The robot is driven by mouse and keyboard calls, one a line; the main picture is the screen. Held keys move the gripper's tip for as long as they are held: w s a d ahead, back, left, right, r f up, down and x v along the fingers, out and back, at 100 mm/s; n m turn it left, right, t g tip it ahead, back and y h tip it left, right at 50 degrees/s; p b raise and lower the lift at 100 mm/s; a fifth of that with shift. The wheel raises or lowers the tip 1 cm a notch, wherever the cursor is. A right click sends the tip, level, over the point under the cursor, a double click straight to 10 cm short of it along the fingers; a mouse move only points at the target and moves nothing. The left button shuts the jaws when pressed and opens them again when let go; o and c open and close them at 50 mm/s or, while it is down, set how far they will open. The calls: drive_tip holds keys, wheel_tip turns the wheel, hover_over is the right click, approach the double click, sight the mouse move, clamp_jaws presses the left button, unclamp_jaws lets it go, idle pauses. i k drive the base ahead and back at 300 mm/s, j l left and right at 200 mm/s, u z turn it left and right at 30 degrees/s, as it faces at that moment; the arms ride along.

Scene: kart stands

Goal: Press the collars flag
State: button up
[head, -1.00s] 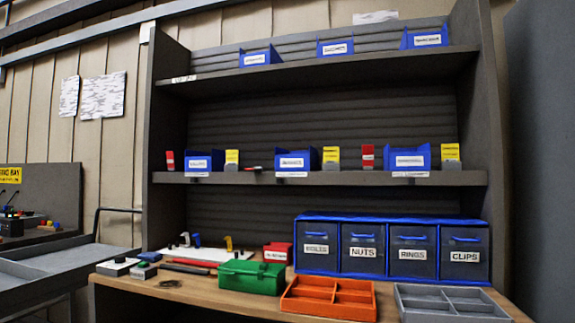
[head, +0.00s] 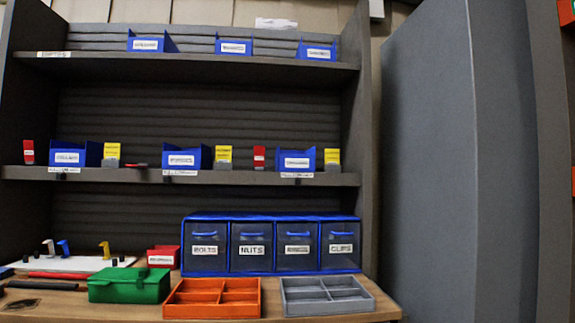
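The blue bin whose small label appears to read collars (head: 67,158) stands at the left of the middle shelf. A yellow flag (head: 111,151) stands upright on a grey block just right of it. A red flag (head: 28,151) stands upright to its left. I cannot tell which of these is the collars flag. Further right are another yellow flag (head: 223,154), a red flag (head: 259,156) and a yellow flag (head: 332,156), all upright. A small red piece (head: 136,165) lies low between the first two bins. My gripper is not in view.
The wooden bench (head: 375,306) below holds a green box (head: 129,286), an orange tray (head: 211,311), a grey tray (head: 325,308) and a blue drawer unit (head: 270,218). A tall grey panel (head: 430,170) stands at the right. Space in front of the middle shelf looks clear.

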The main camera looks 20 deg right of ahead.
sight(30, 153)
drive_tip(key=i+j, duration=0.5)
drive_tip(key=j, duration=0.15)
drive_tip(key=i+j, duration=0.5)
drive_tip(key=j, duration=0.15)
drive_tip(key=u, duration=0.05)
